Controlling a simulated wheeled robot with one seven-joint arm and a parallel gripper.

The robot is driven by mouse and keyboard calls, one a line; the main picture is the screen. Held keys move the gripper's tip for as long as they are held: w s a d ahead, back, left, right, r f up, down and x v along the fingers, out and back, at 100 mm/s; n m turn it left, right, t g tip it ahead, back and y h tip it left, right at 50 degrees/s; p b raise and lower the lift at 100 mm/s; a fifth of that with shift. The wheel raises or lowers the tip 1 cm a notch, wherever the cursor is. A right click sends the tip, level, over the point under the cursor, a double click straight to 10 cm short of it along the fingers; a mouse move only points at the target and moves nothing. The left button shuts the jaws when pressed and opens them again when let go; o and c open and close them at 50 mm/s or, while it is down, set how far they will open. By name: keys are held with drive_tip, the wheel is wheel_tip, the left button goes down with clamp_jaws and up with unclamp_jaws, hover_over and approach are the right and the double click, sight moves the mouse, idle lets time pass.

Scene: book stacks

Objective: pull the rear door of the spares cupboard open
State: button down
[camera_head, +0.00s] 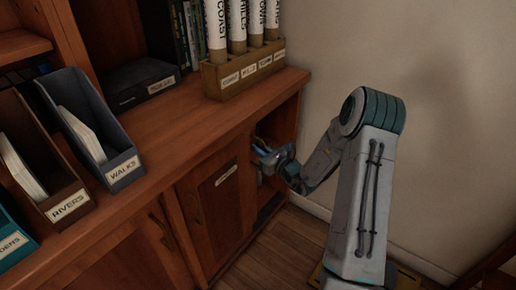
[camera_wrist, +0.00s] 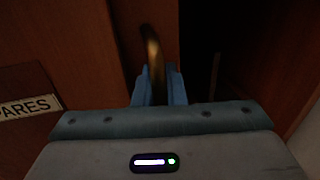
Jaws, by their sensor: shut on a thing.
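The spares cupboard (camera_head: 222,205) is of brown wood, with a small label on its door panel. The label (camera_wrist: 28,106) reads "...ARES" in the wrist view, left of the handle. My gripper (camera_head: 268,155) is at the right edge of this door in the head view. In the wrist view, the blue fingers of my gripper (camera_wrist: 159,88) are shut on a curved brass handle (camera_wrist: 153,48). A dark gap (camera_wrist: 213,75) shows right of the handle, and the dark inside shows beside the door edge, so the door looks partly open. The handle's lower part is hidden between the fingers.
On the cupboard top stand a wooden box (camera_head: 243,72) of rolled maps, a dark flat box (camera_head: 138,84), and upright files labelled WALKS (camera_head: 122,168) and RIVERS (camera_head: 68,205). The wall (camera_head: 440,110) is close on the right. Wooden floor (camera_head: 285,245) shows below.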

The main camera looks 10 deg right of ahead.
drive_tip(key=c, duration=1.8)
unclamp_jaws()
drive_tip(key=shift+o, duration=0.2)
drive_tip(key=shift+s, duration=0.1)
drive_tip(key=p+v, duration=0.2)
drive_tip(key=v, duration=1.1)
drive_tip(key=shift+s+d, duration=0.2)
drive_tip(key=shift+s, duration=0.1)
drive_tip(key=s+a+r+n+g+y+p, duration=0.2)
drive_tip(key=s+a+r+n+g+p, duration=0.45)
drive_tip(key=a+r+n, duration=0.35)
drive_tip(key=s+a+r+n+g+y+p, duration=0.1)
drive_tip(key=s+a+r+n+g+p, duration=0.6)
drive_tip(key=r, duration=0.4)
drive_tip(key=s+d+r+n+h+p, duration=0.2)
drive_tip(key=s+r+n+h+p, duration=0.1)
drive_tip(key=r, duration=0.3)
drive_tip(key=s+d+r+n+h+p, duration=0.3)
drive_tip(key=s+r+n+h+p, duration=0.1)
drive_tip(key=r, duration=0.3)
drive_tip(key=s+d+r+n+h+p, duration=0.3)
drive_tip(key=r+n+h+p, duration=0.1)
drive_tip(key=r+n+p, duration=0.1)
wheel_tip(320, 180, up, 2)
drive_tip(key=shift+s+r+n+h, duration=0.2)
drive_tip(key=shift+n+h, duration=0.2)
drive_tip(key=shift+n, duration=0.1)
